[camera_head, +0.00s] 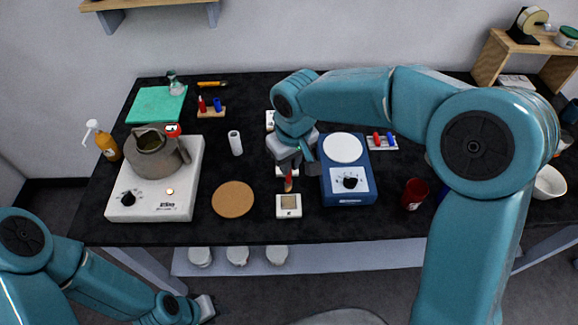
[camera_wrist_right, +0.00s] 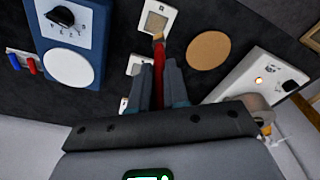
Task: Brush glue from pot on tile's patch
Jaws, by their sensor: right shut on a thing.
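A white tile (camera_head: 289,206) with a beige square patch lies near the table's front edge; it also shows in the right wrist view (camera_wrist_right: 171,14). My right gripper (camera_head: 287,164) is shut on a brush with a red handle (camera_wrist_right: 158,92), bristles pointing down toward the tile. The bristle tip (camera_wrist_right: 158,38) is at the patch's near edge in the wrist view; I cannot tell whether it touches. A grey kettle-like pot (camera_head: 153,155) stands on a white hot plate (camera_head: 183,200) at left; its contents are not visible. My left gripper (camera_head: 206,308) hangs low at lower left, its jaws unclear.
A round cork mat (camera_head: 233,199) lies left of the tile. A blue device with a white disc (camera_head: 345,185) stands right of it, close to my right gripper. A red cup (camera_head: 415,193) is farther right. A white cylinder (camera_head: 236,143) stands behind the mat.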

